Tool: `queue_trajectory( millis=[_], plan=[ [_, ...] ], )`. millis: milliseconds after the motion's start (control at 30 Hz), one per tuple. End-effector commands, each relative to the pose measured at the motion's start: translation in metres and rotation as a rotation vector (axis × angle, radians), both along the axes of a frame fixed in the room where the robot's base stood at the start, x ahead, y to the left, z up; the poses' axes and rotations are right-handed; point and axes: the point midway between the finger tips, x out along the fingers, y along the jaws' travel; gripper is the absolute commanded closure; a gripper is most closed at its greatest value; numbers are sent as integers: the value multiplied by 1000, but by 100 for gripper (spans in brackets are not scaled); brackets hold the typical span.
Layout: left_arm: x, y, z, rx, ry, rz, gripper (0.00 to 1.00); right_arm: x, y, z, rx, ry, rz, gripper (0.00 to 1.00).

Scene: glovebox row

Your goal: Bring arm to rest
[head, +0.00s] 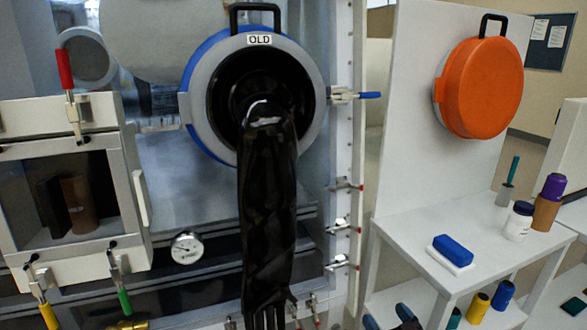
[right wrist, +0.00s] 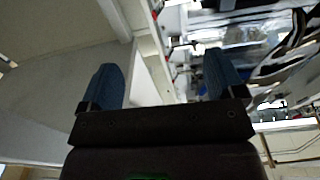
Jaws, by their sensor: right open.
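My right gripper (head: 388,317) shows only in part at the bottom edge of the head view, low in front of the white shelf stand. Its blue fingertips point up and the rest is cut off. In the right wrist view the gripper (right wrist: 166,80) has its two blue fingers wide apart, with nothing between them. It touches nothing that I can see. My left gripper is not in view.
A black glove (head: 268,210) hangs from the port marked OLD. An orange port cover (head: 482,88) is on the white panel at right. The white stand (head: 405,225) holds a blue-and-white block (head: 452,250), a white jar (head: 518,221) and a purple-capped brown bottle (head: 547,203).

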Motion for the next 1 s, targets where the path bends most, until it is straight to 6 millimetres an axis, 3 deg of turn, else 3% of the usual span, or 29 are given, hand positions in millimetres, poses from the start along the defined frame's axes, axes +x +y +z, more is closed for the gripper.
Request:
queue_trajectory(
  millis=[267, 533, 867, 1000],
  plan=[
    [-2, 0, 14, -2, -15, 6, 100, -70, -1, 11, -182, 142, -67, 12],
    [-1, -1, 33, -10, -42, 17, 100, -165, -17, 12, -282, 312, -137, 12],
    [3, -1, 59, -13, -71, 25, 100, -283, -41, 17, -268, 482, -230, 12],
    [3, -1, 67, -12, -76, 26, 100, -327, -49, 9, -254, 554, -262, 12]
  ],
)
